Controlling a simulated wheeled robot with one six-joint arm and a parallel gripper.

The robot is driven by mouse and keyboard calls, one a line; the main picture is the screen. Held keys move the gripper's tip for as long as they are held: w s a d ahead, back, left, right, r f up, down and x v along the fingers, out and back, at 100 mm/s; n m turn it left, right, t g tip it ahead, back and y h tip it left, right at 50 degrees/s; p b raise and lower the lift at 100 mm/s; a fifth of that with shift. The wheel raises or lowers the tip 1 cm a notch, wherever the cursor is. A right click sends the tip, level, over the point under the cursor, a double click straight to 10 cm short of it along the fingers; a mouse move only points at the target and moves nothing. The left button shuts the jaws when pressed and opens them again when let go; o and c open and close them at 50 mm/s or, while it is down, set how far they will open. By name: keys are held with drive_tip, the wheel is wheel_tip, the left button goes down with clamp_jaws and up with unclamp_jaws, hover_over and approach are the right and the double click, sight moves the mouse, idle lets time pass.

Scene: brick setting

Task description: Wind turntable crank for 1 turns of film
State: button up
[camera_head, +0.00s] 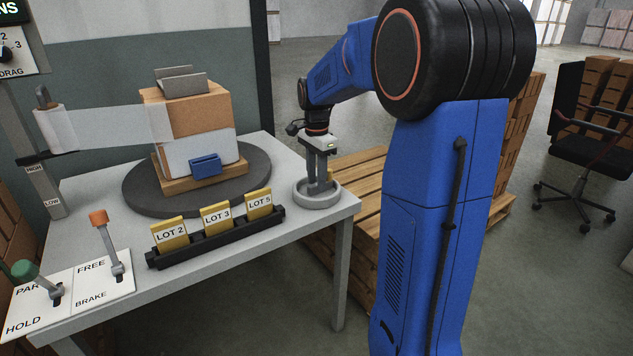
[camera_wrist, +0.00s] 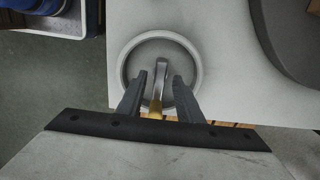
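The round dark turntable (camera_head: 145,198) stands on the grey table and bears a wooden pallet with stacked cartons (camera_head: 200,115). A band of pale film (camera_head: 110,127) runs from a film roll (camera_head: 53,130) on the left post to the cartons. The crank sits in a grey round dish (camera_head: 301,199) at the table's right corner. In the wrist view, its metal arm (camera_wrist: 161,75) and yellowish knob (camera_wrist: 155,111) show inside the dish (camera_wrist: 123,65). My gripper (camera_head: 319,185) points down over the dish. Its fingers (camera_wrist: 160,78) are apart on either side of the crank, with visible gaps.
A black rack (camera_head: 220,236) holds yellow lot cards in front of the turntable. Orange (camera_head: 99,218) and green (camera_head: 24,270) levers stand on a white panel at the table's left. A wooden pallet stack (camera_head: 360,165) lies beyond the table's right edge.

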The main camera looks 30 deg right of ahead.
drive_tip(key=shift+f, duration=0.55)
clamp_jaws()
drive_tip(key=shift+n, duration=0.3)
